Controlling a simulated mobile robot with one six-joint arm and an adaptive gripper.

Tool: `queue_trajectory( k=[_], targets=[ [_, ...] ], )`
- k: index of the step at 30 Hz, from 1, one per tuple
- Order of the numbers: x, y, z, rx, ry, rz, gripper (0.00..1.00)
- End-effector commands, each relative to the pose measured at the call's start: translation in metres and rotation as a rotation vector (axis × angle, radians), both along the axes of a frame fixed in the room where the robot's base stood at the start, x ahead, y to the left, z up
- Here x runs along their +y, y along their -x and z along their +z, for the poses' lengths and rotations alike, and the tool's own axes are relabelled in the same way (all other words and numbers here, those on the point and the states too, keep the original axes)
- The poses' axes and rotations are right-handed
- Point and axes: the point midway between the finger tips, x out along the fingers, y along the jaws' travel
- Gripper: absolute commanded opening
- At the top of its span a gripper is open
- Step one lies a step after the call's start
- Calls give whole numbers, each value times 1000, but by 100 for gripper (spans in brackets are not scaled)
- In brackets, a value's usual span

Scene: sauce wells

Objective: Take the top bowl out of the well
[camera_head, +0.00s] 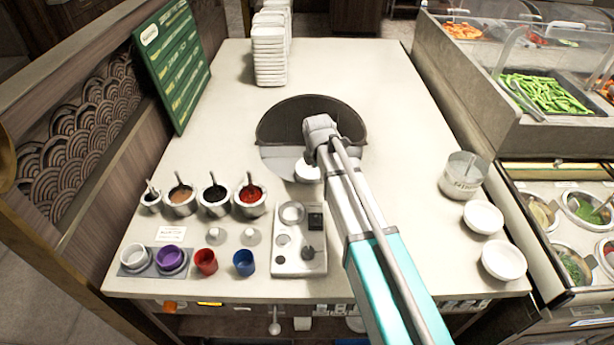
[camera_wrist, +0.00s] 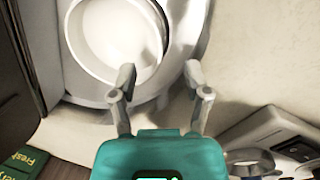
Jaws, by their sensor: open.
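The round well (camera_head: 275,163) is set into the middle of the counter, with a dark curved cover or wall at its back. A white bowl (camera_head: 306,173) shows in it, partly hidden by my arm. In the wrist view the top bowl (camera_wrist: 113,35) looks up at me inside the grey well ring (camera_wrist: 192,25). My gripper (camera_wrist: 160,75) is open and empty. Its left fingertip overlaps the bowl's near rim, and its right fingertip lies over the well ring, outside the bowl. I cannot tell whether either finger touches. Bowls beneath are hidden.
A stack of white dishes (camera_head: 270,50) stands behind the well. Sauce pots (camera_head: 215,198) and a small grey device (camera_head: 300,250) are in front to the left. White bowls (camera_head: 483,217) and a clear container (camera_head: 463,176) are at right.

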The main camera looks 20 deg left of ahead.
Motion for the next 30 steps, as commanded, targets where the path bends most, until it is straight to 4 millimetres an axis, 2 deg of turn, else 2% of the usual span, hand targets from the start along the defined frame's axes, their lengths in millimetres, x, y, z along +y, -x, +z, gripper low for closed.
queue_trajectory(
  k=[14, 30],
  targets=[
    [0, -1, -3, 0, 0, -1, 62],
    [0, -7, -41, 0, 0, -1, 62]
  ],
)
